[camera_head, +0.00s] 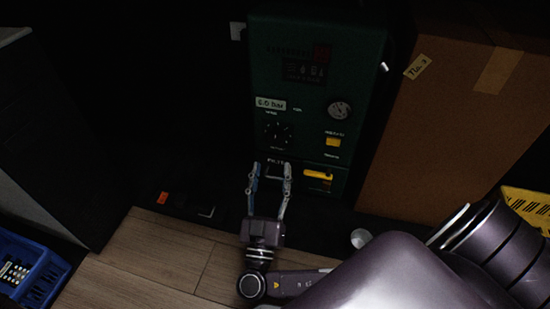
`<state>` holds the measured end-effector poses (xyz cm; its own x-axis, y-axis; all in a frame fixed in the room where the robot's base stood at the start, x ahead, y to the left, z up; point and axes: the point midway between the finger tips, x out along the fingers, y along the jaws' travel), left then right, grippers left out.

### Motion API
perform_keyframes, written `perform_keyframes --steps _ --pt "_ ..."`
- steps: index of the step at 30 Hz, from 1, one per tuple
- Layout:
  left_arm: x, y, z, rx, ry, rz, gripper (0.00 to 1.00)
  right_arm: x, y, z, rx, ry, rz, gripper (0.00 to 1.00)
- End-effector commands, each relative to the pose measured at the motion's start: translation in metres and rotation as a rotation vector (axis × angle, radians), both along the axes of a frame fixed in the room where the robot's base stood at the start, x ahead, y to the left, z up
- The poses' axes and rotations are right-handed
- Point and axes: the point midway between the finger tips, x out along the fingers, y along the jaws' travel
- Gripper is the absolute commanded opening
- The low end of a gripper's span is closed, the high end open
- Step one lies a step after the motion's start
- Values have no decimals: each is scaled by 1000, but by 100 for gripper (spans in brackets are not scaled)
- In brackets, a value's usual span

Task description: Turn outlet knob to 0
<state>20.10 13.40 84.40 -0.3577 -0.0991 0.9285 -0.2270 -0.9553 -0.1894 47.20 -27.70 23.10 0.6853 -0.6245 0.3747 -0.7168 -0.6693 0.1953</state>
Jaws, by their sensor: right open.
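A dark green machine (305,105) stands against the back, with a control panel on its front. A black round knob (278,133) with pale marks around it sits on the left of the panel; its exact setting is too small and dark to read. My right gripper (271,172) is open and empty, its two fingers pointing up toward the panel just below the knob. I cannot tell whether the fingers touch the panel. My left gripper is not in view.
Beside the knob are a round gauge (340,110), a yellow switch (333,142) and a yellow handle (318,175). A cardboard box (450,130) stands close on the right. A blue crate (38,272) is at the lower left. Wooden floor (150,260) lies in front.

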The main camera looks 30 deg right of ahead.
Motion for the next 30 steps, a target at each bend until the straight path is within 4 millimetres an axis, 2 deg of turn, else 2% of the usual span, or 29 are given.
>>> perform_keyframes --steps 5,16,28,30 --pt "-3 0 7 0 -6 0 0 10 -9 7 -3 -2 -1 48" --pt "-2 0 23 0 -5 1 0 47 -43 27 -2 -1 0 48" --pt "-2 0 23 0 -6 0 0 53 -49 28 -1 2 -1 48" --pt "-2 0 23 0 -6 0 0 53 -49 28 0 1 -1 40"
